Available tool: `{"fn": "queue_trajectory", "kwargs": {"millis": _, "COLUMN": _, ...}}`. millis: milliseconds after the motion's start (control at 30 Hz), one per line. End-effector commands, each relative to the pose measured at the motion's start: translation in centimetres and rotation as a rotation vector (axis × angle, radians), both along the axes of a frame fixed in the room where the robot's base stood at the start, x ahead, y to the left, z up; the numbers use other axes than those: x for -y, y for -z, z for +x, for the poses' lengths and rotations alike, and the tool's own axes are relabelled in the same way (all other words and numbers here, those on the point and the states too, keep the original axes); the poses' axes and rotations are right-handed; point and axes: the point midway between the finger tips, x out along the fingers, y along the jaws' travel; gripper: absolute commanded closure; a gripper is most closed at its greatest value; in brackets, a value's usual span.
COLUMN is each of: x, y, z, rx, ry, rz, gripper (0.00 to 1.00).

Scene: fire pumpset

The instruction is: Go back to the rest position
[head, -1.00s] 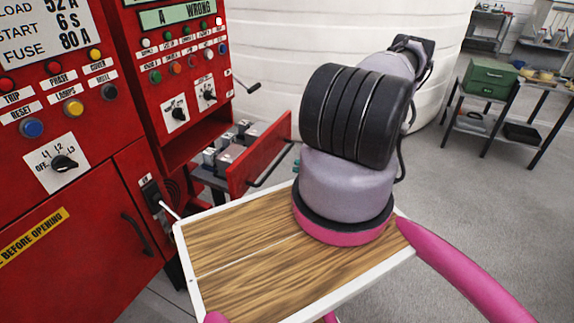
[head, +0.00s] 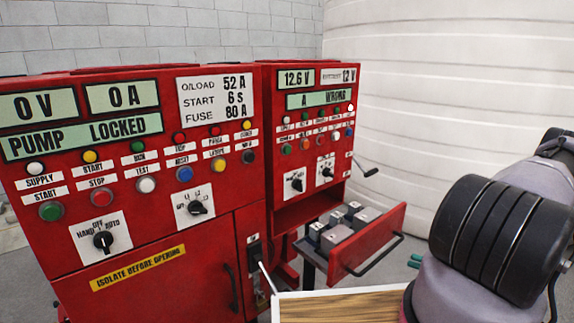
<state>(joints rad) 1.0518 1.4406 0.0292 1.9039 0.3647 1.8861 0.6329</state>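My arm is folded at the right edge of the head view, its black ribbed joint in front of the pale tank. My gripper does not show. A small teal piece shows just left of the arm, and I cannot tell what it is. The left red cabinet (head: 215,260) reads 0 V, 0 A and PUMP LOCKED. The right red cabinet (head: 285,135) reads 12.6 V and A WRONG. Its red drawer (head: 372,242) is pulled out, with several grey blocks (head: 335,235) in it.
A large white ribbed tank (head: 430,90) stands behind at the right. A grey block wall (head: 150,35) is at the back. A crank handle (head: 366,172) sticks out from the right cabinet's side. The open drawer juts out close to my arm.

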Motion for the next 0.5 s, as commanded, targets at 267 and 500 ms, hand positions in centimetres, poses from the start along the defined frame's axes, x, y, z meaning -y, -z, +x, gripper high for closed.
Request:
{"fn": "queue_trajectory", "kwargs": {"millis": 267, "x": -0.6, "y": -9.2, "z": 3.1, "rx": 0.281, "ry": -0.3, "rz": -0.364, "gripper": 0.73}}
{"fn": "queue_trajectory", "kwargs": {"millis": 500, "x": -2.8, "y": -17.0, "z": 4.6, "rx": 0.567, "ry": -0.567, "rz": -0.652, "gripper": 0.73}}
